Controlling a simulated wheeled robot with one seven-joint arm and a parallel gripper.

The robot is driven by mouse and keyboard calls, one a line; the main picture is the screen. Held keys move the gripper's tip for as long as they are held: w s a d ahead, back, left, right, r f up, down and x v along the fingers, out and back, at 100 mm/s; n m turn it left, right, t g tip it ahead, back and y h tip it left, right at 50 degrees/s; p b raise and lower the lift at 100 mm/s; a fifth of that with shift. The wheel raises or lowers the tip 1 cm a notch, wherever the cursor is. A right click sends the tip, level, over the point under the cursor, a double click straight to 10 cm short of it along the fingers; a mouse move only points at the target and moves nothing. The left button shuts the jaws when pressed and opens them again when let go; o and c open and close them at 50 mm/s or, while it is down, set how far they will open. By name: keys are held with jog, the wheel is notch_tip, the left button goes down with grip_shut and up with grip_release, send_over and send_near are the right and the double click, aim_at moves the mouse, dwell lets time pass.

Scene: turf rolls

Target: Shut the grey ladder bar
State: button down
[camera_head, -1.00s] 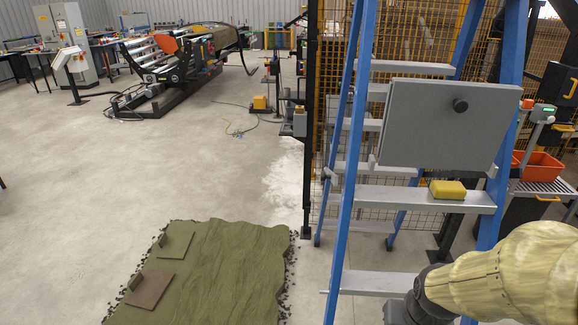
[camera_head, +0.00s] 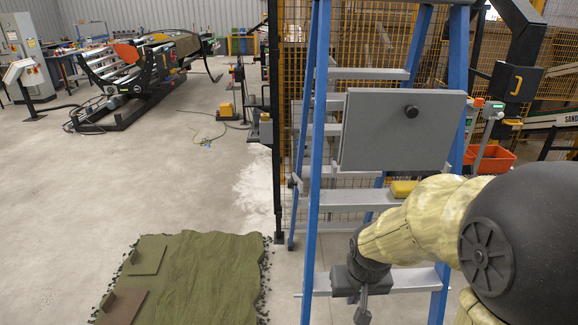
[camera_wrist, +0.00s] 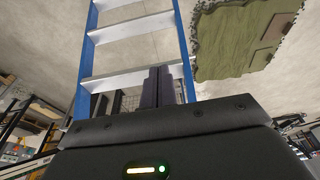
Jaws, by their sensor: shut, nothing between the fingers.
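A blue stepladder (camera_head: 312,180) with grey rungs stands at the right centre of the head view. The panel does not show there.
A yellow sponge-like block (camera_head: 403,188) lies on a rung, partly behind my arm. Yellow mesh fencing (camera_head: 289,60) stands behind the ladder. A green turf piece (camera_head: 205,275) with brown plates lies on the floor at left. The floor (camera_head: 130,180) beyond it is open.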

jog(key=w+a+r+p, duration=0.4)
jog(key=w+r+p, duration=0.2)
jog(key=w+r, duration=0.3)
jog(key=w+a+r+p, duration=0.4)
jog(key=w+r+p, duration=0.2)
jog(key=w+r, duration=0.3)
jog(key=w+a+r+p, duration=0.5)
jog(key=w+r+p, duration=0.2)
jog(key=w+r, duration=0.2)
jog(key=shift+w+t, duration=0.3)
jog(key=shift+w, duration=0.85)
